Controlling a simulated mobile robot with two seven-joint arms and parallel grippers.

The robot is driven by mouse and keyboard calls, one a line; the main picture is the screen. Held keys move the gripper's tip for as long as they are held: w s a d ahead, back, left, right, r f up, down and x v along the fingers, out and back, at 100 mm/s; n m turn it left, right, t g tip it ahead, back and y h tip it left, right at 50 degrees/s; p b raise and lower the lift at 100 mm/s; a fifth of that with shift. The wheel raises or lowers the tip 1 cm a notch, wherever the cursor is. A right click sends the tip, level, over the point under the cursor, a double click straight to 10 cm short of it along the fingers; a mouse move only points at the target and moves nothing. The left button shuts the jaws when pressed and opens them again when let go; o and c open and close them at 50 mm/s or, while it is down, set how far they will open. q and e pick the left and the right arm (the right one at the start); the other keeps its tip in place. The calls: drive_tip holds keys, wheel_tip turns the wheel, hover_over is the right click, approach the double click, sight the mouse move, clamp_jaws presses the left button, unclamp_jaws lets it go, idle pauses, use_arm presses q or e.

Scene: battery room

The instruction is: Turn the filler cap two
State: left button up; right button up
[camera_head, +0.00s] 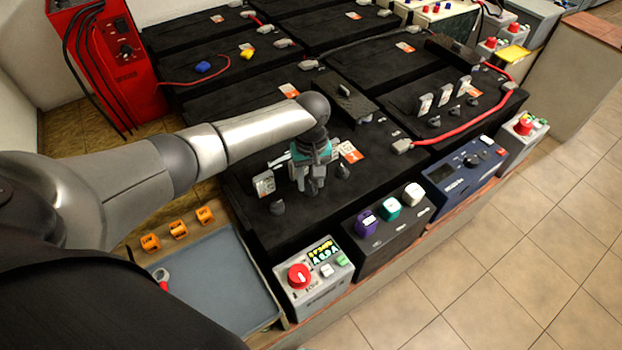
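My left gripper (315,186) points down over the front middle black battery (260,232), at a row of black filler caps. One cap (278,208) stands to its left and another cap (343,172) to its right. The fingertips are at the middle place in the row, where the cap is mostly hidden by them. I cannot tell whether the fingers touch or grip it. A grey tag (264,184) stands upright behind the left cap; the gripper hides what stands behind the middle place. My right gripper is not in view.
A similar battery at right carries caps (433,122), upright tags (425,104) and a red cable (450,136). In front stand a grey box with a red knob (299,275), a box with coloured knobs (375,238) and a blue device (460,172). A grey tray (215,280) lies at left.

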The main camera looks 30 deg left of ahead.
use_arm(q)
clamp_jaws()
idle(0.3)
drive_tip(key=shift+r+m+p, duration=0.15)
drive_tip(key=shift+m+p, duration=0.35)
drive_tip(key=shift+p, duration=0.5)
drive_tip(key=shift+m+p, duration=1.1)
drive_tip(key=shift+p, duration=0.15)
drive_tip(key=shift+m+p, duration=0.4)
drive_tip(key=shift+m, duration=0.6)
drive_tip(key=m+p, duration=0.1)
drive_tip(key=m, duration=0.2)
drive_tip(key=shift+m, duration=0.3)
drive_tip(key=m, duration=0.5)
drive_tip(key=shift+p, duration=0.35)
drive_tip(key=shift+m, duration=0.4)
